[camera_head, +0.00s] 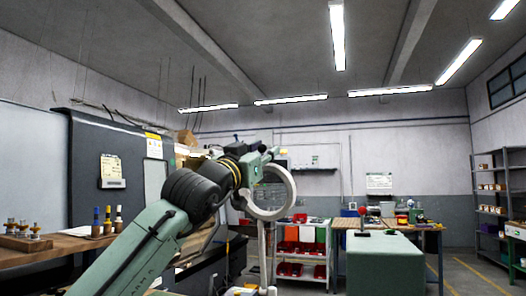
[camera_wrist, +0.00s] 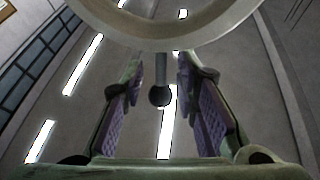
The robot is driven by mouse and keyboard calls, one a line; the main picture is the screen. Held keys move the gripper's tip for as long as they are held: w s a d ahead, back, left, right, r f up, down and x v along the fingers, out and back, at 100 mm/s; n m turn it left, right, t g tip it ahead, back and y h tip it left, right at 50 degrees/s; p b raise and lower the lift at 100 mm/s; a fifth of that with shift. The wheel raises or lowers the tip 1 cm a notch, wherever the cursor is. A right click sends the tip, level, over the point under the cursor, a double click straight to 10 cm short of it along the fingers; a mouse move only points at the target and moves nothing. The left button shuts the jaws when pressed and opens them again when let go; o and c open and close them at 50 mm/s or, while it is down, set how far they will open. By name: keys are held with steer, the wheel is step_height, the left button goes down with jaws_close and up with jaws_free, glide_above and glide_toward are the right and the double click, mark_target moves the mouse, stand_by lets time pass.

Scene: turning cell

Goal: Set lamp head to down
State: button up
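The lamp head is a pale ring (camera_head: 291,190), standing nearly upright on a thin post (camera_head: 262,245) in the head view. My gripper (camera_head: 268,157) is at the ring's upper left. In the wrist view the ring (camera_wrist: 165,35) arcs across the top. A short stem with a dark ball knob (camera_wrist: 159,96) extends from it between my two purple-padded fingers. My gripper is open, with a gap visible on each side of the knob. Contact with the ring cannot be told.
A green cabinet (camera_head: 385,262) stands at the right front. Behind are a red-bin rack (camera_head: 315,262) and a workbench (camera_head: 430,228). A wooden bench with tool holders (camera_head: 40,255) is at left. A dark machine panel (camera_head: 88,170) stands behind my arm. Open floor shows at right.

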steer(key=shift+c, duration=0.2)
jaws_close()
stand_by(0.5)
